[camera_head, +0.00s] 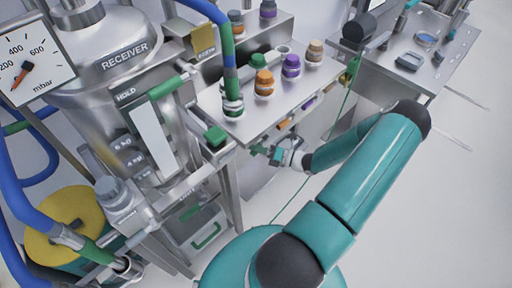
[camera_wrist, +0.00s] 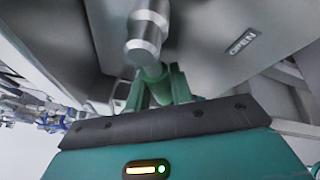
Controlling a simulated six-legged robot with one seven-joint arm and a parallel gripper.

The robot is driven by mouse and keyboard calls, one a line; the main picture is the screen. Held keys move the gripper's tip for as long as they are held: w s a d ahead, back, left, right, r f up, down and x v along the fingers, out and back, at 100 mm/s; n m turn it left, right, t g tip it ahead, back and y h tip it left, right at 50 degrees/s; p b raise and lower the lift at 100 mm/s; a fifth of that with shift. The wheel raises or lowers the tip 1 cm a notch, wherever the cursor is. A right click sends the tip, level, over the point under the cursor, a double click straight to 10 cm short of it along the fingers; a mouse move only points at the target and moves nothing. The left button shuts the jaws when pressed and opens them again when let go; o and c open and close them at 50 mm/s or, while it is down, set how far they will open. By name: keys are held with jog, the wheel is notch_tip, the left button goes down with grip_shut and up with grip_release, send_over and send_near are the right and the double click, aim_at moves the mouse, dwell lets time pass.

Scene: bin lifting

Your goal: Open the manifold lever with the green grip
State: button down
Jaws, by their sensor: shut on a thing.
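My gripper (camera_head: 268,152) is at the end of my teal arm, just below the front edge of the metal shelf in the head view. In the wrist view my gripper's two teal fingers (camera_wrist: 158,86) are shut around the green grip (camera_wrist: 152,73) of the manifold lever. A shiny metal rod end (camera_wrist: 145,38) stands just above the grip. The fingers and the metal end hide part of the lever.
The metal shelf (camera_head: 213,97) above my gripper carries several capped bottles. A blue and green hose (camera_head: 230,70) comes down at its left. The receiver vessel (camera_head: 105,95) and its frame stand further left. Clear floor (camera_head: 440,200) lies to the right of my arm.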

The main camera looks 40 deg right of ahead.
jog(key=n, duration=0.1)
jog(key=d+f+n+g+h, duration=0.1)
jog(key=n, duration=0.1)
jog(key=shift+f, duration=0.25)
jog(key=shift+d+f+n+g+h, duration=0.3)
jog(key=shift+d+n+h, duration=0.35)
jog(key=shift+n, duration=0.4)
jog(key=shift+d+f+n+g+h, duration=0.2)
jog(key=shift+d+n+g+h, duration=0.1)
jog(key=shift+d+n+h, duration=0.55)
jog(key=shift+d+f+n+g+h, duration=0.3)
jog(key=shift+d+n+h, duration=0.2)
jog(key=shift+n, duration=0.7)
jog(key=c, duration=1.2)
grip_release()
jog(key=shift+c, duration=0.2)
jog(key=shift+r, duration=0.1)
jog(key=v, duration=1.3)
jog(key=shift+s, duration=0.4)
